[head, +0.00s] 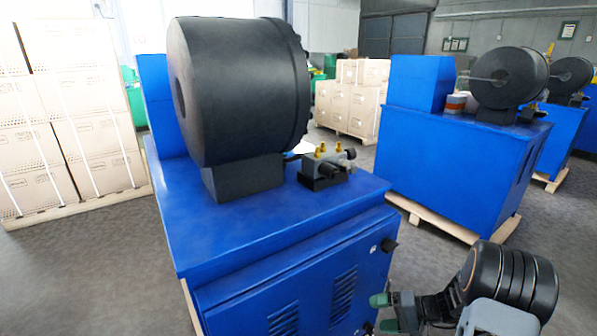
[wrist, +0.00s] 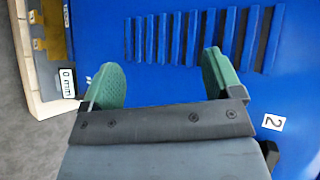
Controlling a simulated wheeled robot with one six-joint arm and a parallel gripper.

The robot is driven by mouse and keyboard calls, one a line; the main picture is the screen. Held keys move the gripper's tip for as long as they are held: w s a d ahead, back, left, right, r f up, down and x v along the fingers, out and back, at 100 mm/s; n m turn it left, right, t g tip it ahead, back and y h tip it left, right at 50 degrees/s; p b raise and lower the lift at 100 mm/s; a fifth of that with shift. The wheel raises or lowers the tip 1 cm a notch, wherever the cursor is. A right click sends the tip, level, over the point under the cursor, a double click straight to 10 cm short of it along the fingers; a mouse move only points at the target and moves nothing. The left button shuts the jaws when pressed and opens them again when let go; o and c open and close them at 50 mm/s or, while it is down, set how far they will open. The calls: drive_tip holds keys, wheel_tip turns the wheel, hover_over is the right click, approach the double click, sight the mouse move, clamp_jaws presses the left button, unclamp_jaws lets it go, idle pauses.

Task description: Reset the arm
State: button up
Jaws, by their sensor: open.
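My gripper (head: 384,313) is at the bottom right of the head view, in front of the blue machine cabinet (head: 230,235). Its two green pads stand well apart with nothing between them. In the wrist view my gripper (wrist: 161,80) is open and empty, facing the blue cabinet panel (wrist: 225,85) with its row of dark vent slots. My arm comes in from the lower right of the head view and is bent. I cannot tell how far the fingertips are from the panel.
A big black crimper head (head: 240,90) sits on the cabinet, beside a small valve block (head: 325,165) with brass fittings. A second blue machine (head: 450,150) stands on a pallet behind right. Stacked boxes (head: 90,110) stand left. Grey floor (head: 90,275) is clear at lower left.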

drive_tip(key=s+a+r+n+h+p, duration=0.1)
drive_tip(key=s+r+h+p, duration=0.3)
drive_tip(key=r, duration=0.9)
drive_tip(key=s+a+r+n+h+p, duration=0.2)
drive_tip(key=s+a+r+h+p, duration=0.1)
drive_tip(key=r+p, duration=0.7)
drive_tip(key=s+a+r+n+h+p, duration=0.1)
drive_tip(key=s+a+r+h+p, duration=0.2)
drive_tip(key=r, duration=1.5)
drive_tip(key=s+h+p, duration=0.2)
drive_tip(key=s+p, duration=0.2)
drive_tip(key=shift+s+h+p, duration=0.2)
drive_tip(key=shift+h+p, duration=0.1)
drive_tip(key=shift+p, duration=0.1)
drive_tip(key=shift+d, duration=0.1)
